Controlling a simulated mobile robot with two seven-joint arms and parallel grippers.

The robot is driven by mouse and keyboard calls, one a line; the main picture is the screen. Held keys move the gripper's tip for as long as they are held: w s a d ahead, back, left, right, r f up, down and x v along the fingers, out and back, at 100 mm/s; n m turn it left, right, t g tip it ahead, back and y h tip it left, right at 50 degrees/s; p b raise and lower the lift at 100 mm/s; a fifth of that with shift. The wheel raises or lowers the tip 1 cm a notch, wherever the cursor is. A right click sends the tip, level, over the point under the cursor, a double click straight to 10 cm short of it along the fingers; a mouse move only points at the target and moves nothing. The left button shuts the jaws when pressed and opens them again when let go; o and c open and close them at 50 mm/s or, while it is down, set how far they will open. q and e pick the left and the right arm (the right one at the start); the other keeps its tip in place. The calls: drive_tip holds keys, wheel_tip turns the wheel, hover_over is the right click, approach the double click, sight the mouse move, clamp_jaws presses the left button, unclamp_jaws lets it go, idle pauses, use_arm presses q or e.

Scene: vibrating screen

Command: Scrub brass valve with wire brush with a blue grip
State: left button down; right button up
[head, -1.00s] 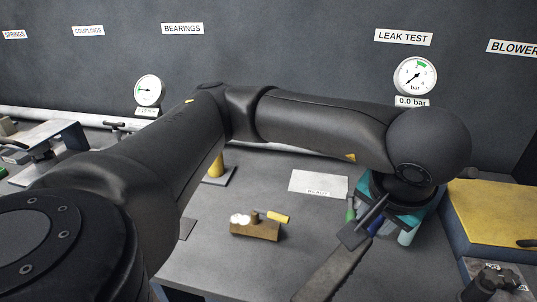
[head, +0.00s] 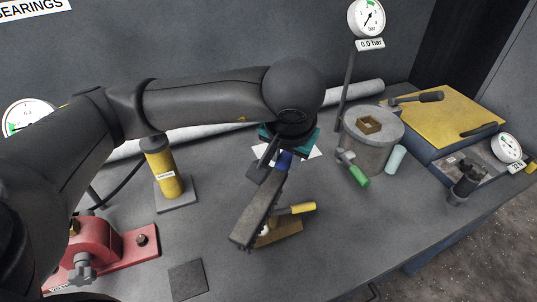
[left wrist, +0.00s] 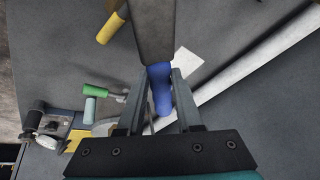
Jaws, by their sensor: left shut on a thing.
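My left gripper (head: 270,164) is shut on the blue grip (head: 284,161) of the wire brush, with the grip between its fingers in the left wrist view (left wrist: 161,92). The brush's long grey body (head: 258,208) slants down to the lower left. The brass valve (head: 284,232), a brown block with a yellow handle (head: 298,209), lies on the bench just beyond the brush. In the head view the brush hides the valve's left part. I cannot tell whether they touch. The valve (left wrist: 115,22) also shows at the top of the left wrist view. My right gripper is not in view.
A grey can (head: 372,145) stands right of the gripper, with a green-handled tool (head: 356,174) and a pale cylinder (head: 395,158) beside it. A yellow cylinder (head: 162,170) and a red clamp (head: 97,245) are left. The front right bench top is clear.

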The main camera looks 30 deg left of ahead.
sight(277, 162)
use_arm(q)
drive_tip(key=a+f, duration=0.1)
drive_tip(key=a+f+p, duration=0.1)
drive_tip(key=shift+w+f, duration=0.4)
drive_tip(key=shift+w+a+f, duration=0.15)
drive_tip(key=shift+a+f, duration=0.1)
drive_tip(key=shift+f, duration=0.1)
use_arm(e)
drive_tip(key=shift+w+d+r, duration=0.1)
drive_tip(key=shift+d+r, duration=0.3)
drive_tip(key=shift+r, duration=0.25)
use_arm(q)
wheel_tip(277, 162, down, 5)
drive_tip(key=b, duration=0.5)
drive_tip(key=shift+r, duration=0.1)
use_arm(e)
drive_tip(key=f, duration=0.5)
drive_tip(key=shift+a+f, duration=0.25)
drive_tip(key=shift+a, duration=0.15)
use_arm(q)
drive_tip(key=shift+f+b, duration=0.25)
drive_tip(key=shift+b, duration=0.3)
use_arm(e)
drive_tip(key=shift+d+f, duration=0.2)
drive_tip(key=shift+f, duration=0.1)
use_arm(q)
drive_tip(key=shift+f+b, duration=0.4)
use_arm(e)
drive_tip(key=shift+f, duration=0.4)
